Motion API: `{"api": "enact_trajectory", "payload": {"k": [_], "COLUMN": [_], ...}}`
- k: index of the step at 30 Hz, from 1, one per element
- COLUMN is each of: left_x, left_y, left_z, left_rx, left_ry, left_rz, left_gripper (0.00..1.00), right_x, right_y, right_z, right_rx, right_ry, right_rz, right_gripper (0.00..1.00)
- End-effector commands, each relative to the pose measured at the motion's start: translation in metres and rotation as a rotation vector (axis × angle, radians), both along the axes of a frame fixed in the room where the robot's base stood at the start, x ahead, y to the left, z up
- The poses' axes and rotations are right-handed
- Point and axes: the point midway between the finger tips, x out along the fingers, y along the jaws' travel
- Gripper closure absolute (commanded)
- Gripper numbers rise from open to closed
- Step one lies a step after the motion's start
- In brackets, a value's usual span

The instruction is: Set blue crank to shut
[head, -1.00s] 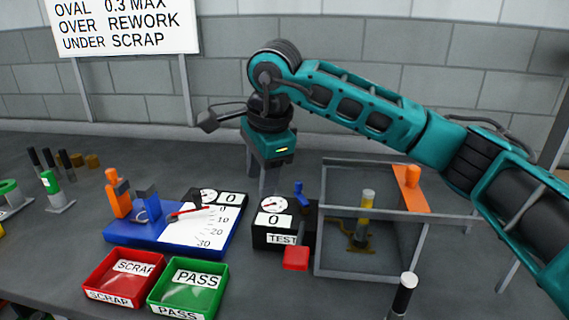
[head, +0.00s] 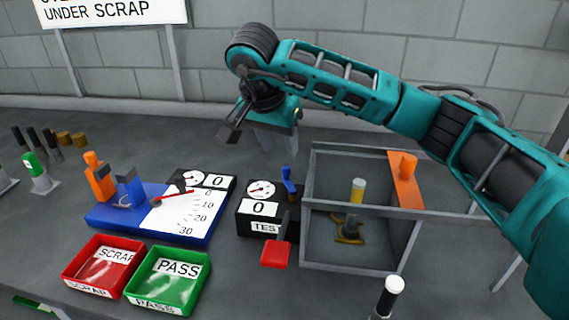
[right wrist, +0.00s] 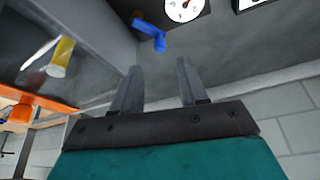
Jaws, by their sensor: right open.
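The blue crank (head: 288,183) stands on the right side of the black test box (head: 262,210), beside its round dial. It also shows in the right wrist view (right wrist: 149,33), beyond my fingertips. My right gripper (head: 278,150) hangs fingers down behind and above the box, apart from the crank. In the right wrist view my right gripper (right wrist: 158,75) has its two fingers spread with nothing between them. My left gripper is not in view.
A grey-framed clear enclosure (head: 318,255) with an orange panel (head: 405,185) stands right of the box. A blue gauge base (head: 120,215), red SCRAP tray (head: 75,262) and green PASS tray (head: 140,285) lie left.

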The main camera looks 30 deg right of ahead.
Motion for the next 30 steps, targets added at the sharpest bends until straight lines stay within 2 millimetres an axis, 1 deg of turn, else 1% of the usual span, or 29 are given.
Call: {"api": "enact_trajectory", "payload": {"k": [1, 6, 9, 12, 16, 24, 30], "left_x": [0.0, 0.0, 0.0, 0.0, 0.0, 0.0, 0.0], "left_y": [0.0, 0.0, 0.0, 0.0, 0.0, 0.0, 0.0], "left_z": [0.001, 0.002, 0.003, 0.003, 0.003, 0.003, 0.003], "left_rx": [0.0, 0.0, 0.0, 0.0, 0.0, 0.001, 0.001], "left_ry": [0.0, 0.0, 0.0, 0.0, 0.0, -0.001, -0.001], "left_rz": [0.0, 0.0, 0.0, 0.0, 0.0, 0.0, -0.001], "left_gripper": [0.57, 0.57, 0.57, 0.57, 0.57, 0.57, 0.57], "right_x": [0.002, 0.01, 0.013, 0.016, 0.017, 0.017, 0.017], "right_y": [-0.004, -0.014, -0.018, -0.021, -0.022, -0.023, -0.023], "right_z": [-0.011, -0.041, -0.054, -0.062, -0.067, -0.068, -0.067], "right_rx": [0.0, 0.001, 0.002, 0.002, 0.001, 0.001, 0.002], "right_ry": [0.004, 0.002, 0.001, -0.001, -0.001, -0.002, -0.002], "right_rz": [-0.003, -0.003, -0.002, -0.001, -0.001, 0.0, -0.001], "right_gripper": [0.57, 0.57, 0.57, 0.57, 0.57, 0.58, 0.77]}}
